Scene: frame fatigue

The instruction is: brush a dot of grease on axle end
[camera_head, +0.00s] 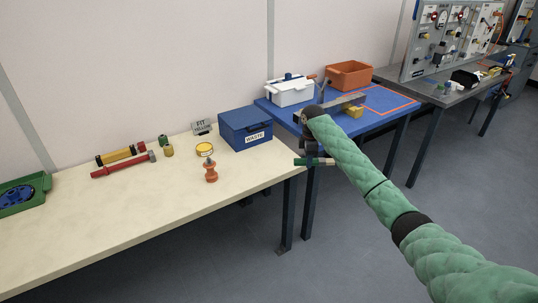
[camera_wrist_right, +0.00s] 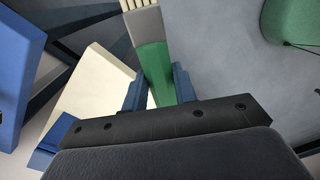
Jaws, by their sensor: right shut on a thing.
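My right gripper (camera_head: 311,157) is in the air just past the right end of the cream bench. In the right wrist view, the gripper (camera_wrist_right: 160,88) is shut on the green handle of a brush (camera_wrist_right: 154,62). The brush has a grey ferrule and pale bristles, pointing away from the gripper. The brush also shows in the head view (camera_head: 325,162), lying roughly level. A round yellow tin (camera_head: 204,150) sits on the cream bench; I cannot tell its contents. I cannot clearly pick out the axle end. My left gripper is out of view.
The cream bench (camera_head: 130,215) also bears a blue waste box (camera_head: 240,125), an orange fitting (camera_head: 210,172), a red-handled tool (camera_head: 118,168) and a green tray (camera_head: 42,188). Behind my gripper, a blue table (camera_head: 385,115) holds a white box (camera_head: 290,95) and an orange bin (camera_head: 349,74).

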